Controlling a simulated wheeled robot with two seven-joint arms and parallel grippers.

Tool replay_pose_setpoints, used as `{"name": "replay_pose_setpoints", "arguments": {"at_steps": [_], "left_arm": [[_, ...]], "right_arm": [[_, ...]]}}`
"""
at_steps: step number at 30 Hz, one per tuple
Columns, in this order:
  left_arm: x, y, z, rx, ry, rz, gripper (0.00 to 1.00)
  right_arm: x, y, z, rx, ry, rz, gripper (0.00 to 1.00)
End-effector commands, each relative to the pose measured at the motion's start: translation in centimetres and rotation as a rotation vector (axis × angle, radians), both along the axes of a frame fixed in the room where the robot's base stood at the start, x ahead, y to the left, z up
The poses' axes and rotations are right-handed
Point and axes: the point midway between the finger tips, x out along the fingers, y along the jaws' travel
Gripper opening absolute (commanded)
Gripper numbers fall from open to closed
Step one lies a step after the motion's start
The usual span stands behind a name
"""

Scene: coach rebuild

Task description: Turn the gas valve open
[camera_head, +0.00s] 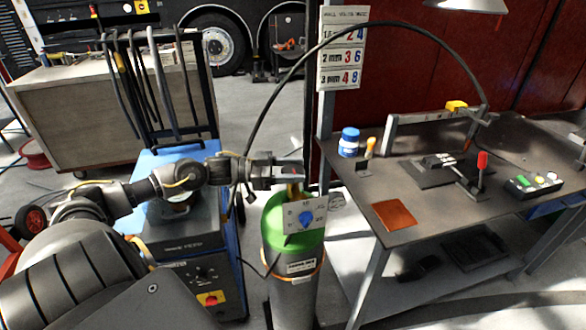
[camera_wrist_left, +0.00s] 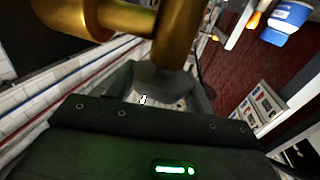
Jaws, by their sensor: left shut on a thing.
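A gas cylinder with a green top (camera_head: 274,235) and grey body stands upright between the blue welding machine and the workbench. A brass valve (camera_head: 293,190) sits on its top. A white plate with a blue pointer knob (camera_head: 306,218) shows at the front of the green shoulder. My left gripper (camera_head: 298,172) reaches in from the left and is shut at the top of the brass valve. In the left wrist view the brass valve body (camera_wrist_left: 178,35) is large, just beyond the fingertips (camera_wrist_left: 165,82); the gripped part is mostly hidden. My right gripper is out of view.
The welding machine (camera_head: 190,245) stands left of the cylinder. The workbench (camera_head: 425,205) on the right carries a blue-and-white jar (camera_head: 349,142), an orange plate (camera_head: 394,215) and a clamp with a red handle (camera_head: 481,165). A black hose arcs overhead from the cylinder area to the bench.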

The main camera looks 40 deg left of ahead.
Motion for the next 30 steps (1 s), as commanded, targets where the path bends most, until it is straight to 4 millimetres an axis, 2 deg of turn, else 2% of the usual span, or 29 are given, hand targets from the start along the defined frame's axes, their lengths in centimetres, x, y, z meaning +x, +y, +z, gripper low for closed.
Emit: {"name": "replay_pose_setpoints", "arguments": {"at_steps": [8, 18, 24, 30], "left_arm": [[-0.1, -0.1, 0.9, -0.006, 0.005, 0.142, 0.3], [-0.1, -0.2, 0.8, -0.009, 0.007, 0.455, 0.3], [-0.1, -0.2, 0.6, -0.009, 0.006, 0.646, 0.3], [0.0, -0.2, 0.4, -0.01, 0.006, 0.831, 0.3]], "right_arm": [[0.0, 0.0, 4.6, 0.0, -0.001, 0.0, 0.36], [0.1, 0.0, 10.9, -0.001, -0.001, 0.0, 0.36], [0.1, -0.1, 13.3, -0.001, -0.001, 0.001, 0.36], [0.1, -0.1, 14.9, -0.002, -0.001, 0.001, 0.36]]}}
